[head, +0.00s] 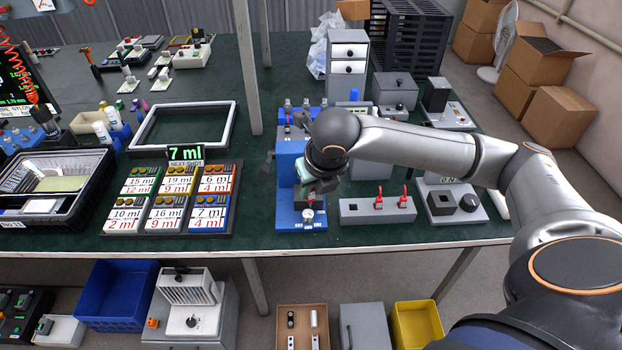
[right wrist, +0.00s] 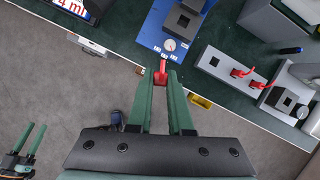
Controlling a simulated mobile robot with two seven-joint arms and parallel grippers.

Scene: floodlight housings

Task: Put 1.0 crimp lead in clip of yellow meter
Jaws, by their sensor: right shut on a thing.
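My right gripper (head: 313,190) is over the front of a blue bench press. In the right wrist view, its green fingers (right wrist: 161,80) are shut on a red lead (right wrist: 162,70), held past the table's front edge in that picture. Two similar red leads (head: 378,200) (head: 403,198) stand in a grey block (head: 358,211); its left socket is empty. The blue press (head: 288,217) has a small round dial (head: 308,214) at its front. My left gripper (right wrist: 30,138) shows in the right wrist view, fingers apart and empty. I cannot make out a yellow meter or its clip.
A rack of labelled cartons (head: 170,230) stands left of the press. A grey box with black square opening (head: 455,213) is right of the lead block. An empty white-rimmed tray (head: 236,112) lies farther back. Bare green tabletop shows around these.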

